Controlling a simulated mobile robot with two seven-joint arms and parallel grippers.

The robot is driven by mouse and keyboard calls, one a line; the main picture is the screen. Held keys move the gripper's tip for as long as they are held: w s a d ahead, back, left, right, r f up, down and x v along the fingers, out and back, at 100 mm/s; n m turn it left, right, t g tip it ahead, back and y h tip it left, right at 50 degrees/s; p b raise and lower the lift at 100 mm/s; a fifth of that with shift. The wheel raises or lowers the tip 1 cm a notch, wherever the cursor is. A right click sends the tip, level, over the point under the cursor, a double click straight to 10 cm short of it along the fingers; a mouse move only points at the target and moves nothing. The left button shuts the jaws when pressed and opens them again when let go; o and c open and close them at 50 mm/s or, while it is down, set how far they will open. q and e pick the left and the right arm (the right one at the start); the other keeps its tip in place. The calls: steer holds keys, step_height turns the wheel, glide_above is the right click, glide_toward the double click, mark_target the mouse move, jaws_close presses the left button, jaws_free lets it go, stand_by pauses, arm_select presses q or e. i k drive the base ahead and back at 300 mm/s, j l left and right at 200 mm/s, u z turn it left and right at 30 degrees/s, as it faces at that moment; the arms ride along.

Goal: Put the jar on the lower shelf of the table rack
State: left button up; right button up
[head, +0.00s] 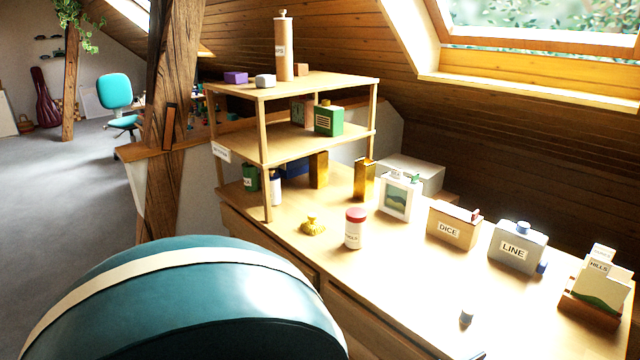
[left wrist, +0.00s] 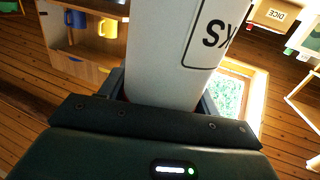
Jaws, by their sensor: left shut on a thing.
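The table rack (head: 262,148) is a wooden rack at the back left of the table, with a top board and a shelf beneath it. A small white jar with a red lid (head: 354,230) stands upright on the table in front of the rack. My left gripper (left wrist: 165,105) is shut on a white cylinder (left wrist: 172,45) with large black letters, seen in the left wrist view; its ends are out of frame. I cannot tell whether this is the task's jar.
The lower shelf holds a green box (head: 328,121). Gold blocks, a yellow piece (head: 312,226), a picture box (head: 399,197), a DICE box (head: 453,226) and a LINE box (head: 516,249) stand on the table. A teal rounded shape fills the head view's lower left.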

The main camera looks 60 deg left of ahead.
mark_target(290, 135)
steer(key=k+j, duration=0.15)
steer(key=j, duration=0.25)
steer(key=k+j, duration=0.15)
steer(key=j, duration=0.3)
steer(key=k+j, duration=0.15)
steer(key=j, duration=0.25)
steer(key=k+j, duration=0.1)
steer(key=j, duration=0.35)
steer(key=k+j+u, duration=0.1)
steer(key=j, duration=0.3)
steer(key=k+j, duration=0.2)
steer(key=j, duration=0.25)
steer(key=k+j, duration=0.15)
steer(key=j, duration=0.25)
